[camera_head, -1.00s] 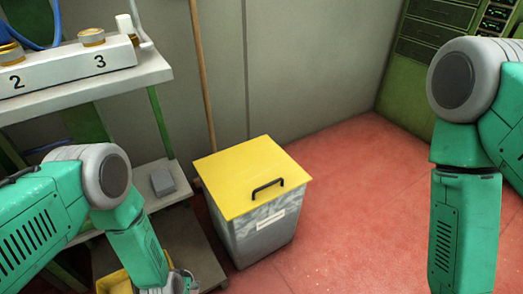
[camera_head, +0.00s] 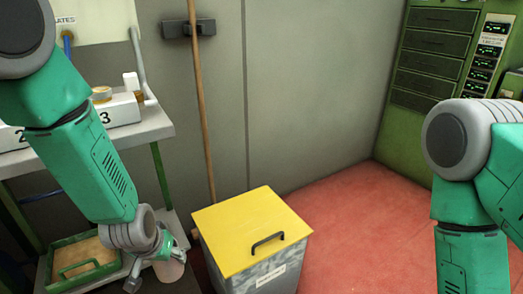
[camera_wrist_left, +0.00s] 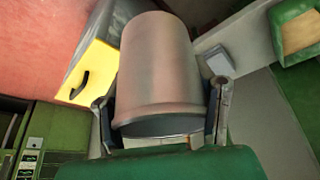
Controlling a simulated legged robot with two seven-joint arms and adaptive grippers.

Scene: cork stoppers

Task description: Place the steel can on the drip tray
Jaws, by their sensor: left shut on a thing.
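The steel can (camera_wrist_left: 158,65), dull with a pinkish tint, is between the two fingers of my left gripper (camera_wrist_left: 163,108) in the left wrist view. The gripper is shut on it. In the head view my left gripper (camera_head: 152,266) holds the can (camera_head: 172,271) at the right end of the shelf under the bench; the gripper partly hides it. A green-rimmed tray with a tan bottom (camera_head: 62,286), which I take for the drip tray, lies to the left of the can. It also shows in the left wrist view (camera_wrist_left: 288,18). My right gripper is out of view.
A grey bin with a yellow lid (camera_head: 225,225) and black handle stands right of the shelf. A wooden pole (camera_head: 202,110) leans behind it. A white bench top (camera_head: 150,128) with a numbered block is above the shelf. Red floor (camera_head: 370,215) at the right is clear.

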